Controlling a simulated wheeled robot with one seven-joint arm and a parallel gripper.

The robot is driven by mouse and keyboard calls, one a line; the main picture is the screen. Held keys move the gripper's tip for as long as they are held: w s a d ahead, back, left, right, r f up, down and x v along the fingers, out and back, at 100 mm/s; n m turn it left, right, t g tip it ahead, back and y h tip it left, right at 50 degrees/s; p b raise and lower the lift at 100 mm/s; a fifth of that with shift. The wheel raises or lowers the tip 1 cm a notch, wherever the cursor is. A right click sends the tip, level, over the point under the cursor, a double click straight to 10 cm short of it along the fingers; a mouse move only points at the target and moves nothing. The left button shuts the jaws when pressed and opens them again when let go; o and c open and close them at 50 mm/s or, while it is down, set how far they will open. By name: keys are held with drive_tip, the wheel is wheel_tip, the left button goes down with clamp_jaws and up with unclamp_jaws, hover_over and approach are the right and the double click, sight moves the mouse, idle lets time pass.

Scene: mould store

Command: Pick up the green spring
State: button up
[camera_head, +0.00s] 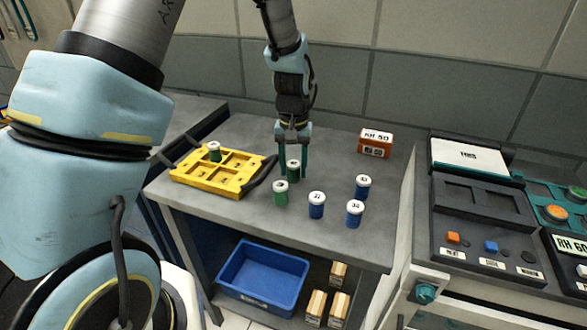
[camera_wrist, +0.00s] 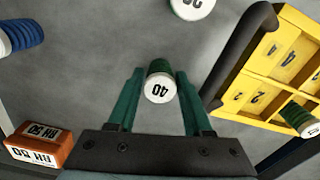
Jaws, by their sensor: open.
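A dark green spring (camera_head: 293,174) with a white top stands upright on the grey bench. The wrist view shows its cap marked 40 (camera_wrist: 160,87). My gripper (camera_head: 294,168) points down over it, open. In the wrist view the gripper's green fingers (camera_wrist: 159,78) stand either side of this spring, with small gaps showing. A lighter green spring (camera_head: 281,197) stands just in front; a green spring also shows at the top of the wrist view (camera_wrist: 191,10). Another green spring (camera_head: 214,153) sits in the yellow tray (camera_head: 232,190), seen also in the wrist view (camera_wrist: 298,116).
Three blue springs (camera_head: 317,207), (camera_head: 355,216), (camera_head: 362,188) stand to the right. An orange box (camera_head: 375,143) is at the back. The tray's dark handle (camera_head: 262,173) lies close left of my gripper. A blue bin (camera_head: 262,280) and wooden blocks (camera_head: 339,305) are below. A control panel (camera_head: 470,215) stands right.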

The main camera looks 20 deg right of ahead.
sight(294, 163)
clamp_jaws()
idle(0.4)
wheel_tip(294, 163, up, 9)
drive_tip(key=shift+f+b, duration=0.1)
drive_tip(key=shift+b, duration=1.1)
drive_tip(key=shift+r, duration=0.6)
drive_tip(key=shift+r+p, duration=0.5)
drive_tip(key=shift+p, duration=0.05)
drive_tip(key=shift+a+f, duration=0.1)
